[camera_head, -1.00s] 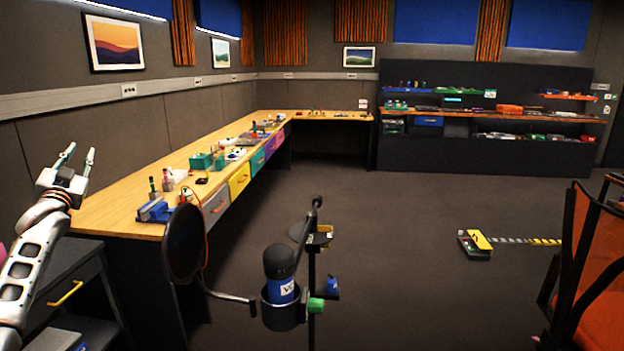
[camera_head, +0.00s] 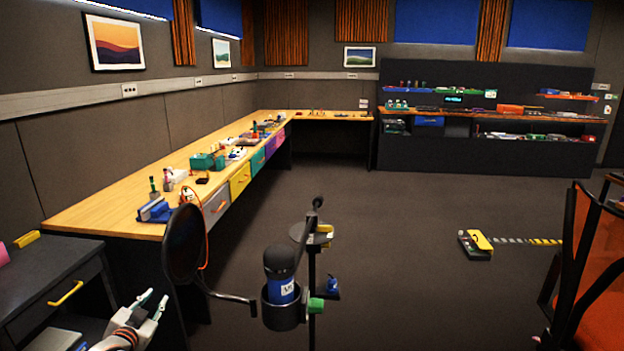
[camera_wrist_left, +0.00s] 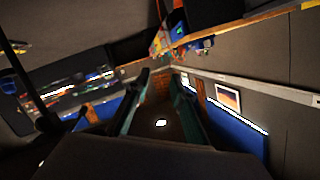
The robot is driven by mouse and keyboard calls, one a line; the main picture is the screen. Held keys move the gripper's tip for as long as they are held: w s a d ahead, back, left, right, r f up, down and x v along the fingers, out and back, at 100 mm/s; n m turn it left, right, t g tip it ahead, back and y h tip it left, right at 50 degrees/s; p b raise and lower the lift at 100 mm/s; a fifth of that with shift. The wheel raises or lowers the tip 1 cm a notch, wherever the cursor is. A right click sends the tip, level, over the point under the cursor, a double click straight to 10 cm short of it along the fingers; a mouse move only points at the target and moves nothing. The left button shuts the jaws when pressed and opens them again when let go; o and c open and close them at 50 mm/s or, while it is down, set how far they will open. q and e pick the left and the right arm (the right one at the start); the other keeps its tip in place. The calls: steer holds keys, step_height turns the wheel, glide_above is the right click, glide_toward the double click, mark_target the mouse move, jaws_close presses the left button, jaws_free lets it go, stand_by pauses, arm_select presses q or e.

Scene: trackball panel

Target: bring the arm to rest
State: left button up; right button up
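My left gripper (camera_head: 154,300) is low at the lower left of the head view, in front of the dark cabinet and beside the bench's near end. Its two pale fingers stand apart with nothing between them. The left wrist view also shows the two dark fingers (camera_wrist_left: 160,80) spread and empty, with the room appearing tilted behind them. Only the hand end of my left arm shows in the head view. My right gripper is in neither view.
A dark cabinet (camera_head: 60,273) with a yellow handle stands at the left. The long wooden bench (camera_head: 105,210) holds tools and boxes. A microphone (camera_head: 280,275) on a stand with a round pop filter (camera_head: 184,245) is close to the gripper's right. An orange chair (camera_head: 598,310) stands far right.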

arm_select(q)
steer(key=s+d+f+g+h, duration=0.2)
steer(key=s+d+f, duration=0.7)
steer(key=s, duration=0.4)
steer(key=s+d+f+g+h, duration=0.1)
steer(key=s+d+f+h, duration=0.1)
steer(key=s+d+f, duration=0.9)
steer(key=s+d+r+g, duration=0.1)
steer(key=s+d, duration=0.3)
steer(key=s, duration=1)
steer(key=shift+s+r+h, duration=0.3)
steer(key=shift+s+r, duration=0.05)
steer(key=shift+r, duration=0.1)
steer(key=shift+d+n, duration=0.1)
steer(key=shift+n, duration=0.2)
